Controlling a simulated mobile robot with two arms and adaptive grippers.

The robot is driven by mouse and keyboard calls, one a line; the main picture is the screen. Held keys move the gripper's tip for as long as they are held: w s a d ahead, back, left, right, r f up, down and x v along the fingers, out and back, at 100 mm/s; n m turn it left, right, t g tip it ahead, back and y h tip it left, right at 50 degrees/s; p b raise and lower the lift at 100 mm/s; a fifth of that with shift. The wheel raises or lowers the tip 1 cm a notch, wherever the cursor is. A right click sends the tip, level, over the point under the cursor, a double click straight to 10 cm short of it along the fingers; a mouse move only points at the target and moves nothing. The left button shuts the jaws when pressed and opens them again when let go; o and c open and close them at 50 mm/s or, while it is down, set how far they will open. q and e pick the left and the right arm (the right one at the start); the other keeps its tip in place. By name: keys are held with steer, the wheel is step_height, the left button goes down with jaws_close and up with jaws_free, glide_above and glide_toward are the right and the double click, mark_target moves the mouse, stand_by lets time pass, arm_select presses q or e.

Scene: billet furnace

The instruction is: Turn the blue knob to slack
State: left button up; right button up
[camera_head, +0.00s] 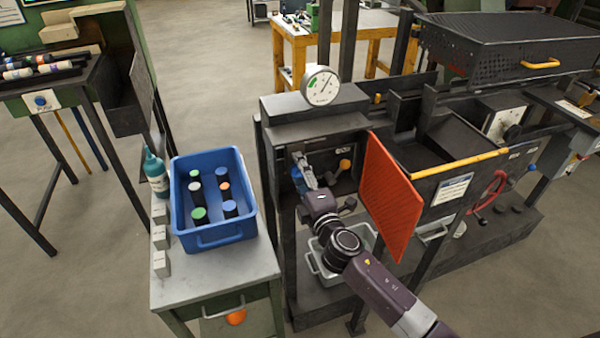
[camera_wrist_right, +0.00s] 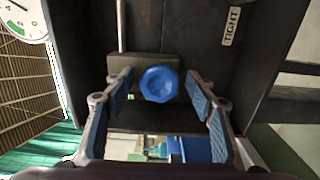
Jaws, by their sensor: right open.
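The blue knob (camera_wrist_right: 160,83) faces the right wrist camera, on a grey mount inside a dark housing. In the head view only a bit of blue (camera_head: 298,179) shows beside my right gripper (camera_head: 304,172), which covers most of that spot. In the right wrist view my right gripper (camera_wrist_right: 160,95) is open, with one blue-padded finger on each side of the knob. Gaps show between both pads and the knob. A label reading TIGHT (camera_wrist_right: 231,26) is on the housing at upper right. My left gripper is not in view.
An orange panel (camera_head: 390,195) stands right of my right arm. An orange knob (camera_head: 345,164) sits close to the gripper. A round gauge (camera_head: 320,86) is above. A blue crate (camera_head: 213,238) of capped cylinders stands on the table at left. A grey bin (camera_head: 322,270) is below the arm.

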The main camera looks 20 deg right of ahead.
steer(key=shift+s, duration=0.1)
steer(key=s, duration=1.1)
steer(key=shift+s+d, duration=0.2)
steer(key=shift+s, duration=0.2)
steer(key=s+d+f+m+g, duration=0.1)
steer(key=s+f+m+g, duration=0.2)
steer(key=f, duration=0.9)
steer(key=s+d+f+m+g+h, duration=0.1)
steer(key=s+d+f+m+g, duration=0.3)
steer(key=f, duration=0.8)
steer(key=s+a+f+g, duration=0.1)
steer(key=s+f, duration=0.3)
steer(key=f, duration=0.8)
steer(key=s+f+m+g, duration=0.4)
steer(key=s+f, duration=0.9)
steer(key=s, duration=0.1)
steer(key=s+f+m+g, duration=0.2)
steer(key=s+f, duration=0.2)
steer(key=s, duration=0.7)
steer(key=s+f+m+g, duration=0.3)
steer(key=s+f, duration=0.2)
steer(key=s, duration=0.6)
steer(key=shift+s+a, duration=0.3)
steer(key=shift+a, duration=0.1)
